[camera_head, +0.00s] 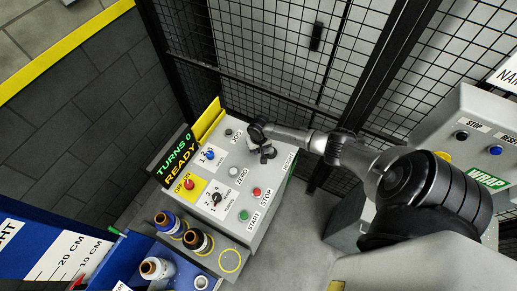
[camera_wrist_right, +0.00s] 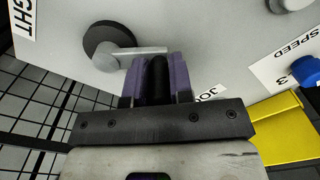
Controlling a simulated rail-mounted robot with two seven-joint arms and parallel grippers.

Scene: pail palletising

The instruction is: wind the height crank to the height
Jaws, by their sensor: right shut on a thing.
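The height crank (camera_wrist_right: 108,42) shows in the right wrist view, with a dark round hub, a flat metal arm and a black grip. My right gripper (camera_wrist_right: 157,78) is shut on that black grip, its two purple fingers on either side of it. In the head view my right gripper (camera_head: 263,147) is at the right part of the grey control panel (camera_head: 236,173), between the JOG and HEIGHT labels; it largely hides the crank there. The display (camera_head: 174,159) reads TURNS 0 and READY. My left gripper is not in view.
The panel carries a red button on a yellow plate (camera_head: 189,184), a black selector (camera_head: 216,198) and several other buttons. A black mesh fence (camera_head: 290,60) is behind. A second grey control box (camera_head: 480,135) is at the right.

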